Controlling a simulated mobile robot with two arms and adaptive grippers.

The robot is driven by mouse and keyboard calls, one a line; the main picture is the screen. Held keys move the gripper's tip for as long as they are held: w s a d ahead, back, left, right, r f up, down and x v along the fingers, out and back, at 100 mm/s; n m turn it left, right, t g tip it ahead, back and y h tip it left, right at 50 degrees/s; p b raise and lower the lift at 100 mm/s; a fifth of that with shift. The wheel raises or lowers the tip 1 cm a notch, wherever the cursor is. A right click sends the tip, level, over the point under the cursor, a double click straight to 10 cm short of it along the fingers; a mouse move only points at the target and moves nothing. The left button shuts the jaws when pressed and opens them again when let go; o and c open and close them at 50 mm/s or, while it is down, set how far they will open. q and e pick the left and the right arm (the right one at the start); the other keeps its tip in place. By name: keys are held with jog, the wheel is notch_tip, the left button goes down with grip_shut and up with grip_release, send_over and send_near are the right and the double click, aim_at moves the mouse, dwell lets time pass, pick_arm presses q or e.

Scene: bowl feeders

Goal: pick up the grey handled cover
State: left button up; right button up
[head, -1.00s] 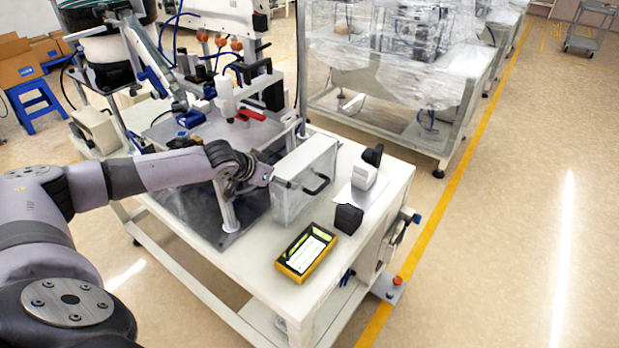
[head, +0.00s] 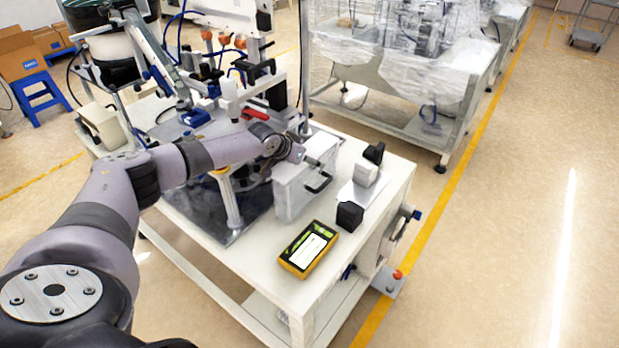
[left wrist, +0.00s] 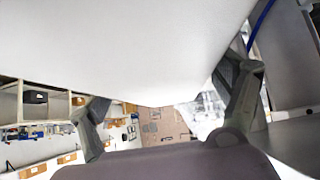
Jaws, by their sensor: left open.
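The grey handled cover (head: 288,200) is a box-like piece standing on the white table. Its black handle (head: 319,184) is on the face toward me. My left gripper (head: 318,161) is at the top of the cover, above and behind the handle in the picture. It is small there, and I cannot tell whether it touches. In the left wrist view the two fingers of my left gripper (left wrist: 165,95) are spread apart. A large pale surface (left wrist: 120,45), probably the cover, fills the top of that view close to the fingers. My right gripper is not in view.
A yellow-framed device (head: 307,250) lies on the white table (head: 263,262) in front of the cover. A black block (head: 349,216) and a white-and-black piece (head: 366,173) stand to its right. Feeder machinery (head: 230,95) stands close behind and left.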

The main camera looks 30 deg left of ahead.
pick_arm(q)
jog(key=c, duration=2)
jog(key=shift+o, duration=0.2)
jog(key=shift+r, duration=0.15)
